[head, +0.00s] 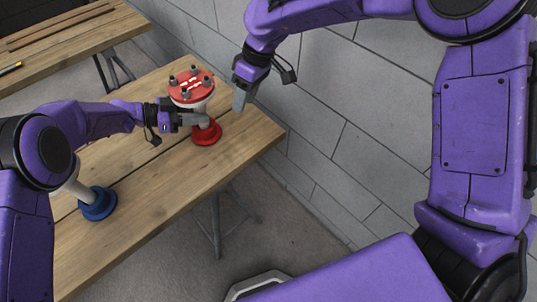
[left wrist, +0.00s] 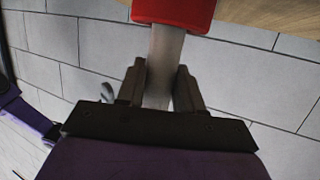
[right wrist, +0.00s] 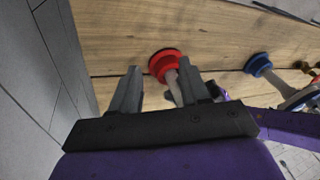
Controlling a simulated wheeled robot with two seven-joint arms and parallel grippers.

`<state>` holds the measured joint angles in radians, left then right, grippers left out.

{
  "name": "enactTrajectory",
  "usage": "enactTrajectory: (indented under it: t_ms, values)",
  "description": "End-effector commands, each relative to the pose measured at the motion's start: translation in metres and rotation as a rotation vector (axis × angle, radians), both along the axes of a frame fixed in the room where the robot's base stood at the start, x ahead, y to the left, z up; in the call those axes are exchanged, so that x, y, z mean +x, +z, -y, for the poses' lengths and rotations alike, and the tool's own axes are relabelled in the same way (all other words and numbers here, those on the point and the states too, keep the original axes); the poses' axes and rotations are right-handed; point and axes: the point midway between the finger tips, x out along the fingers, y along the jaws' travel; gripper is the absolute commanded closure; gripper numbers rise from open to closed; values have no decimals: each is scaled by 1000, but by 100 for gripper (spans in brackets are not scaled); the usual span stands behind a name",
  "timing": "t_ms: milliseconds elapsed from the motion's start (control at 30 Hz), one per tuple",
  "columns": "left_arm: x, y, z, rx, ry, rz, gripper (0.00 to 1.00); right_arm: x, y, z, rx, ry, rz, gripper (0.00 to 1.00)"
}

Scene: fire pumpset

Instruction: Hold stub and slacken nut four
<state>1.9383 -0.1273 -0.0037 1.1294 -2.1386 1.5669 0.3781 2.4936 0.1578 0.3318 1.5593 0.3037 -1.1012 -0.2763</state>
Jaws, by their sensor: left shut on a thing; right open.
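The red stub stands on the table with a red base (head: 207,132), a pale neck (left wrist: 165,50) and a red top flange (head: 192,86) carrying several dark nuts on studs. Which is nut four I cannot tell. My left gripper (head: 201,119) is shut on the neck just above the base. In the left wrist view the neck runs between its fingers (left wrist: 160,88). My right gripper (head: 240,98) is open and empty, pointing down just right of the flange, apart from it. In the right wrist view the red base (right wrist: 164,64) shows beyond its fingers (right wrist: 160,88).
A second stub with a blue base (head: 97,203) stands nearer on the wooden table (head: 160,185); it also shows in the right wrist view (right wrist: 258,65). A block wall (head: 350,120) is close on the right. Another wooden table (head: 80,40) stands at the back left.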

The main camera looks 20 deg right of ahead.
Motion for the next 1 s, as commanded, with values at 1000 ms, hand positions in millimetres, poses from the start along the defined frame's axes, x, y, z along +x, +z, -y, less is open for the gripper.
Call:
enactTrajectory:
  t_ms: [1000]
  values:
    - [0, 0, 0, 0, 1, 0, 86, -88, -154, 30, -54, -325, -246, 54]
